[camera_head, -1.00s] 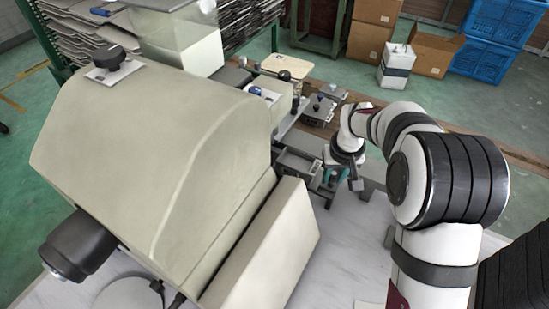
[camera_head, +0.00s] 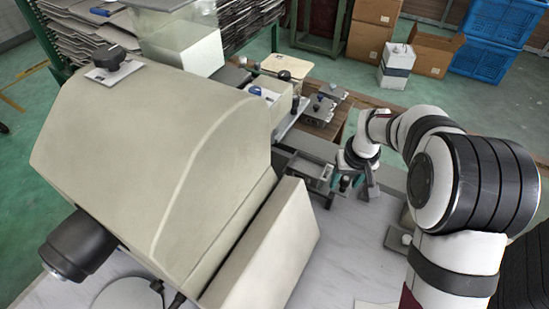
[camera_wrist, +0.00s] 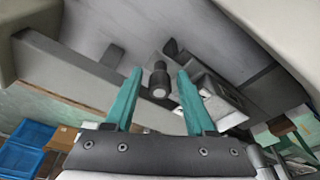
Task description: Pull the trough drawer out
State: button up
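The trough drawer (camera_head: 308,180), a grey metal tray, sits low at the right end of the large beige machine (camera_head: 150,150), partly hidden by my gripper and arm. My gripper (camera_head: 347,183) is beside its right end. In the wrist view my gripper (camera_wrist: 159,73) has two teal fingers spread apart. A dark round knob with a pale end (camera_wrist: 160,80) shows between them, with a gap on each side. I cannot tell for certain that the knob belongs to the drawer.
Small grey fittings (camera_head: 319,110) and a pale board (camera_head: 286,66) lie behind the drawer. A beige panel (camera_head: 268,245) stands in front of the machine. The pale marble-like surface (camera_head: 345,255) is mostly clear. Cardboard boxes (camera_head: 425,50) and blue crates (camera_head: 485,60) are far off on the floor.

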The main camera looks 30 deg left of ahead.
notch_tip(320, 180, up, 7)
dwell(0.5)
jog(key=s+d+r+m+g, duration=0.1)
jog(key=s+d+r+m, duration=0.25)
jog(key=s+d, duration=0.4)
jog(key=s+d+r+m, duration=0.3)
jog(key=s+d+m, duration=0.1)
jog(key=s, duration=0.7)
jog(key=s+d+f+m, duration=0.1)
jog(key=s+m, duration=0.1)
jog(key=s, duration=0.4)
jog(key=s+d+f+m+g, duration=0.1)
jog(key=s+m, duration=0.1)
jog(key=s, duration=0.4)
jog(key=shift+s+d+f+y, duration=0.3)
jog(key=shift+s+y, duration=0.1)
